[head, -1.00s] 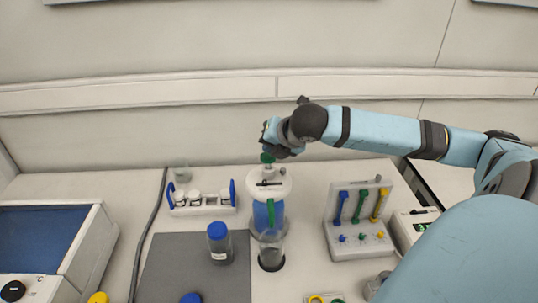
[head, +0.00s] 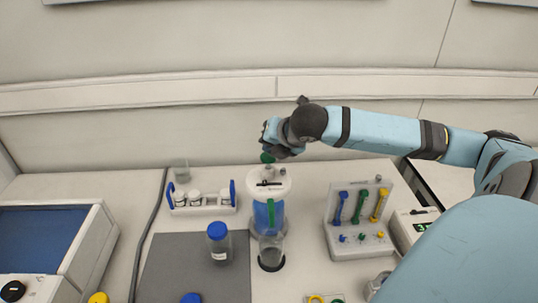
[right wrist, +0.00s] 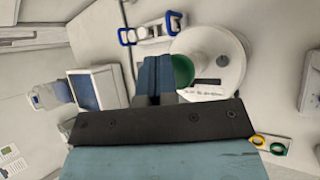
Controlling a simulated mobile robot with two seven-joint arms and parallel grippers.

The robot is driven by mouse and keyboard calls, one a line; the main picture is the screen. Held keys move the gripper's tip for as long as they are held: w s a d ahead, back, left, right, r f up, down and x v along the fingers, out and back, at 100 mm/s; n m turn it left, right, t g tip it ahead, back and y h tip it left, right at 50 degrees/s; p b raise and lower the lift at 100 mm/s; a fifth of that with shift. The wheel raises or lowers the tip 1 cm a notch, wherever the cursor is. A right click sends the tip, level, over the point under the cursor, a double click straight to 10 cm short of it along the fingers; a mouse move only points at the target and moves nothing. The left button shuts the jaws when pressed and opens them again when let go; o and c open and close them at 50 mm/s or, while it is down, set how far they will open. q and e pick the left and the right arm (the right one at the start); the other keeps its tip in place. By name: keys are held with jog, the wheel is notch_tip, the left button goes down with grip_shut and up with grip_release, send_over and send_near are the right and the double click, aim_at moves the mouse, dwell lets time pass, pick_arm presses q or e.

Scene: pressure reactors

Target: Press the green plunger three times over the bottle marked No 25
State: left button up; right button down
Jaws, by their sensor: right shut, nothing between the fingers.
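The green plunger (head: 267,157) sits on top of the white-topped dispenser (head: 282,186), which holds blue liquid and has a green handle on its front. A clear bottle (head: 271,252) stands under it at a dark round recess; no number is readable on it. My right gripper (head: 268,146) is shut and empty, right at the plunger and partly hiding it. In the right wrist view, the closed fingers (right wrist: 153,68) cover the left side of the green plunger (right wrist: 182,70); I cannot tell whether they touch it. My left gripper is not in view.
A blue-capped bottle (head: 219,243) with an unreadable label stands on the grey mat (head: 177,265). A rack of white-capped vials (head: 202,209) is behind it. A stand with blue, green and yellow tools (head: 359,250) is to the right. A blue-screened device (head: 45,240) is at left.

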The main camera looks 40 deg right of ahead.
jog(key=shift+f, duration=0.15)
jog(key=shift+f, duration=0.35)
dwell(0.3)
jog(key=shift+f, duration=0.3)
dwell(0.4)
jog(key=shift+f, duration=0.4)
jog(key=shift+r+p, duration=0.1)
jog(key=shift+p, duration=0.25)
jog(key=shift+r+p, duration=1.05)
jog(key=shift+p, duration=0.25)
